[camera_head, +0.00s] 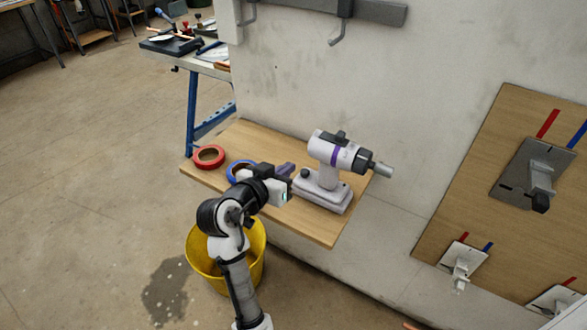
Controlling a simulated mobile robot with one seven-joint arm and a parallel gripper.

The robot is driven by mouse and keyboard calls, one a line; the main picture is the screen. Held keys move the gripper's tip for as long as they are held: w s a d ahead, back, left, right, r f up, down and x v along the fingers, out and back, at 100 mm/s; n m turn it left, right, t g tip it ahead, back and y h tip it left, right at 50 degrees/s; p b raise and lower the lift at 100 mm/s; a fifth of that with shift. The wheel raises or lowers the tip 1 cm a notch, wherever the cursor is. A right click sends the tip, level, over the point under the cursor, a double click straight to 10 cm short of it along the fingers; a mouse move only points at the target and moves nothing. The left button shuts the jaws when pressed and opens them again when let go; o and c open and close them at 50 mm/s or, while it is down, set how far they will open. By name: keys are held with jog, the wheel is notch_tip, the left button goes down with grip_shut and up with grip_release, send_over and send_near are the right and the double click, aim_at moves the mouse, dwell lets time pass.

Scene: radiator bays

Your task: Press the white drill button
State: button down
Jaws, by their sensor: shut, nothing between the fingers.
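A white drill (333,158) with a purple band and a dark chuck stands upright on a wooden shelf (290,226), its bit end pointing right. Its wide white base (322,196) rests on the shelf, with a small dark knob at the base's left end. I cannot make out a white button on the drill. My gripper (288,170) is shut and empty, just left of the drill's handle and base. A gap to the drill seems to show, but contact is hard to judge from here.
A red tape roll (208,157) and a blue tape roll (240,170), partly behind my gripper, lie on the shelf's left side. A yellow bucket (204,262) stands below. The wall rises behind the drill. A wooden board (440,225) with grey fixtures is at right.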

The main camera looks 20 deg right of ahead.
jog(key=v, duration=0.5)
jog(key=shift+r+b, duration=0.1)
jog(key=shift+b, duration=0.2)
